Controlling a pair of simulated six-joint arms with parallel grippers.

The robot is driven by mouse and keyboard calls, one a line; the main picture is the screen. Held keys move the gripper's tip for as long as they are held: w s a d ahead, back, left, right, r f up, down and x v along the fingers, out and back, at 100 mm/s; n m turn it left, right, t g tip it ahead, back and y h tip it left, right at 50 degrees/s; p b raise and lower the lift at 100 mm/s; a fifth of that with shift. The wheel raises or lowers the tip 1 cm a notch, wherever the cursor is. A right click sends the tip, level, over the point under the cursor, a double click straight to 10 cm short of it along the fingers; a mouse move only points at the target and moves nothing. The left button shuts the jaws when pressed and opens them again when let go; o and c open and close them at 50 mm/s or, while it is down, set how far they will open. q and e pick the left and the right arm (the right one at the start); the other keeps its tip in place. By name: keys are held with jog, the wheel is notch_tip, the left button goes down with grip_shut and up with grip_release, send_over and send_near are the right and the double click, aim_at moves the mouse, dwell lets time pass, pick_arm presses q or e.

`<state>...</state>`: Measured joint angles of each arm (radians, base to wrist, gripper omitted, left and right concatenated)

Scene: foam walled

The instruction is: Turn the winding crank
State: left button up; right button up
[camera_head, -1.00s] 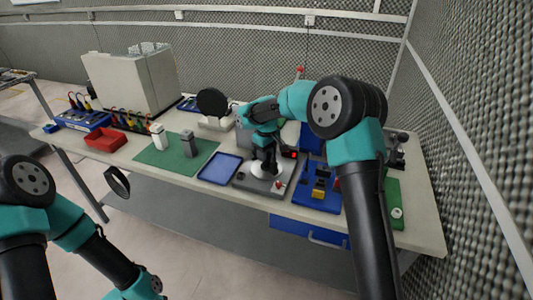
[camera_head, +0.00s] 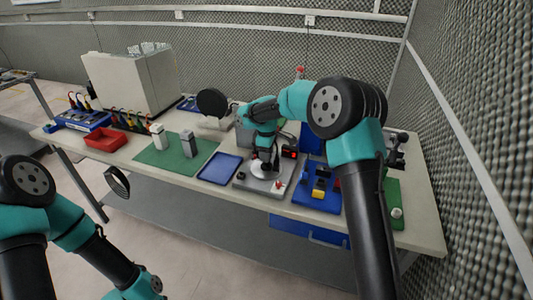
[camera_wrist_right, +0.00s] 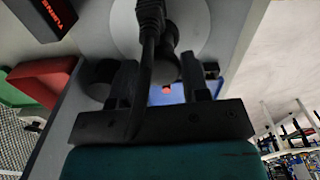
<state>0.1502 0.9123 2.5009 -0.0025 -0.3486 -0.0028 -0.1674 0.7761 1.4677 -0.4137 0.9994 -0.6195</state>
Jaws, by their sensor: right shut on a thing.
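The winding crank unit has a grey base (camera_head: 249,184) near the front edge of the bench, with a white disc (camera_head: 262,171) on it. In the right wrist view the disc (camera_wrist_right: 118,28) fills the upper middle, and the dark crank handle (camera_wrist_right: 167,62) stands between my fingers. My right gripper (camera_head: 264,160) reaches down over the disc. It is shut on the handle, seen between its fingertips in the wrist view (camera_wrist_right: 160,78). A black counter box (camera_head: 290,152) with a red display sits behind. My left arm is at lower left; its gripper is out of view.
A blue tray (camera_head: 220,168) lies left of the unit, and a blue fixture (camera_head: 318,194) stands close on the right. A green mat (camera_head: 161,157) with two small upright blocks, a red bin (camera_head: 105,139) and a large beige box (camera_head: 133,82) are further left.

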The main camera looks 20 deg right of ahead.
jog(key=shift+n, duration=11.1)
jog(key=shift+n, duration=0.5)
jog(key=o, duration=0.9)
